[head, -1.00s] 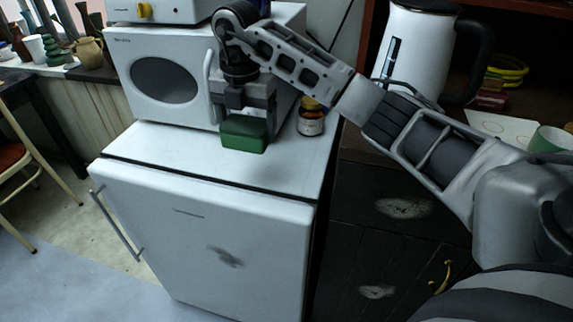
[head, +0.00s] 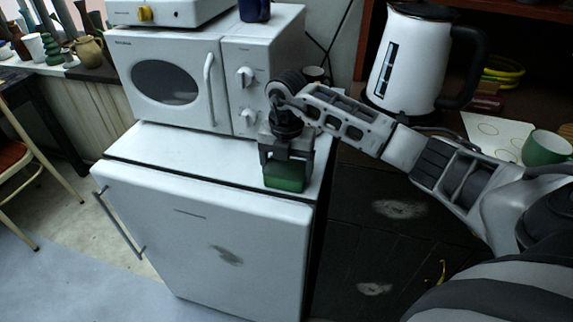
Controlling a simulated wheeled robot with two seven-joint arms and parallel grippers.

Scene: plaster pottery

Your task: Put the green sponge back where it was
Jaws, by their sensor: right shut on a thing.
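The green sponge (head: 285,178) is a small green block near the right front of the white fridge top (head: 200,158). My right gripper (head: 285,165) is shut on it from above. The sponge hangs at or just above the fridge top; I cannot tell whether it touches. My left gripper is not in view.
A white microwave (head: 168,80) stands at the back of the fridge top. A dark cabinet (head: 390,225) is to the right. A white kettle (head: 408,60) and a green mug (head: 547,146) stand behind my right arm. The left part of the fridge top is clear.

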